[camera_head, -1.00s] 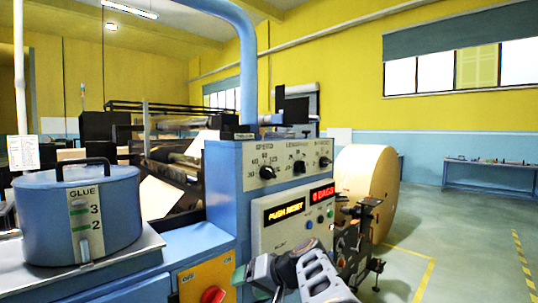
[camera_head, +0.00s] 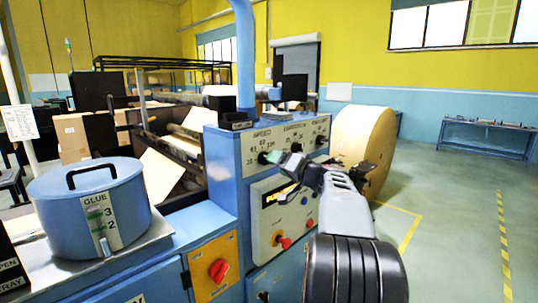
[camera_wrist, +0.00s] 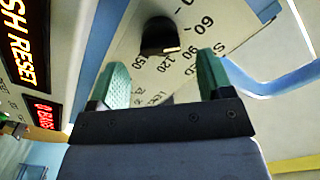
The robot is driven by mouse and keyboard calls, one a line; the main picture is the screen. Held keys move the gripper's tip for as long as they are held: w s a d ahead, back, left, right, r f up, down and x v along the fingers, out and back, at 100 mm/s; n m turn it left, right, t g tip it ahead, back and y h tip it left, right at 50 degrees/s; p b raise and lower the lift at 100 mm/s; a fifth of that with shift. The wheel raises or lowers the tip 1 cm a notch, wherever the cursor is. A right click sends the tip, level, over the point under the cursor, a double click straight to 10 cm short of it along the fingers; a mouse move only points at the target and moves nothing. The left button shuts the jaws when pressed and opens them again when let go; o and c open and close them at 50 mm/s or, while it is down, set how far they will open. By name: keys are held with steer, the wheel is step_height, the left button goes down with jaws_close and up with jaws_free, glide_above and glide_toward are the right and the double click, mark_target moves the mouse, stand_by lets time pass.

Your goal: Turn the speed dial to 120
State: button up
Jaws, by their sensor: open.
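The speed dial is a black knob (camera_wrist: 160,36) on a pale panel with printed numbers 60, 90, 120 and 150 around it in the wrist view. A light mark on the knob points roughly toward the 90; the exact setting is hard to tell. In the head view the speed dial (camera_head: 263,157) is at the upper left of the control panel, partly behind the gripper. My gripper (camera_wrist: 162,80) has its green fingers apart, with nothing between them. The knob lies ahead of the fingertips, seemingly apart from them. In the head view my gripper (camera_head: 283,163) is in front of the panel.
Two more dials (camera_head: 297,143) (camera_head: 321,140) sit right of the speed dial. A lit display, coloured buttons and a red switch (camera_head: 219,270) are lower on the machine. A blue glue pot (camera_head: 88,215) stands left, a kraft roll (camera_head: 362,140) behind right. The right floor is clear.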

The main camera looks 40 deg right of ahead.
mark_target(262, 157)
steer(key=shift+w+a+p, duration=0.25)
steer(key=shift+w+p, duration=0.15)
steer(key=shift+w, duration=0.85)
steer(key=shift+w+a+p, duration=0.2)
steer(key=shift+w+p, duration=0.2)
steer(key=shift+w, duration=0.85)
steer(key=shift+c, duration=0.3)
steer(key=c, duration=0.9)
steer(key=shift+o, duration=0.2)
